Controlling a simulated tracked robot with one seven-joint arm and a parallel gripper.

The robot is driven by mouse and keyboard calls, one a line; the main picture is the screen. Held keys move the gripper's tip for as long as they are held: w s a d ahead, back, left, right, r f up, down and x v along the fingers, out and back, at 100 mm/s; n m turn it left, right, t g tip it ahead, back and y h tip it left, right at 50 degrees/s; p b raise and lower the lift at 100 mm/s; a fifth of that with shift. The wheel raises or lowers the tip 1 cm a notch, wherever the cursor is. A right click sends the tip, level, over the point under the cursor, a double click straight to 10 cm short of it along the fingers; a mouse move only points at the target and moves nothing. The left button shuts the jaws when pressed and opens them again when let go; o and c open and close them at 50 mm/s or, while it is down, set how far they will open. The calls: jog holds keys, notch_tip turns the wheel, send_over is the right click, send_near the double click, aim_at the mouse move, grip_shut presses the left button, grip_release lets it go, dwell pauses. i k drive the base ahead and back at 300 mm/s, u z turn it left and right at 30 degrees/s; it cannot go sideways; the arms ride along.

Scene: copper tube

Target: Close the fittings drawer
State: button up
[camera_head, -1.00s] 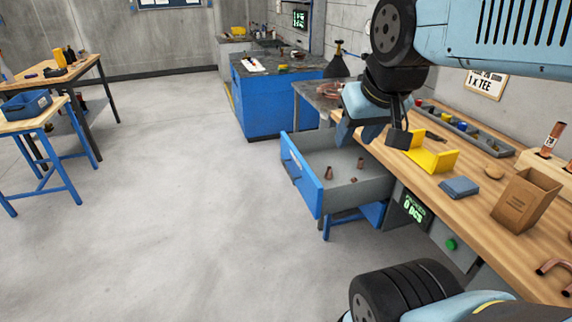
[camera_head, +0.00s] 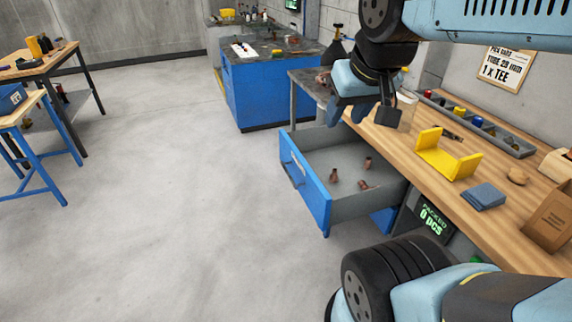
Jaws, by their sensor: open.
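The fittings drawer (camera_head: 308,182) is pulled out from under the wooden workbench (camera_head: 412,157). It has a blue front with a handle (camera_head: 292,172) on its outer face and grey sides. Several small copper fittings (camera_head: 366,163) lie on its floor. My gripper (camera_head: 362,112) is open and empty. In the picture it hangs just above the drawer's back corner, beside the bench edge. It appears apart from the drawer, though its height above it is hard to judge.
A grey parts tray (camera_head: 485,130) runs along the wall. A blue cabinet (camera_head: 262,92) stands behind. The floor (camera_head: 180,200) left of the drawer is clear.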

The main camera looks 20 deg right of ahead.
aim_at(309, 156)
jog(key=u, duration=0.05)
jog(key=i, duration=0.3)
jog(key=z, duration=0.7)
jog(key=k, duration=1.7)
jog(key=u, duration=0.7)
jog(key=i, duration=1)
jog(key=u, duration=0.05)
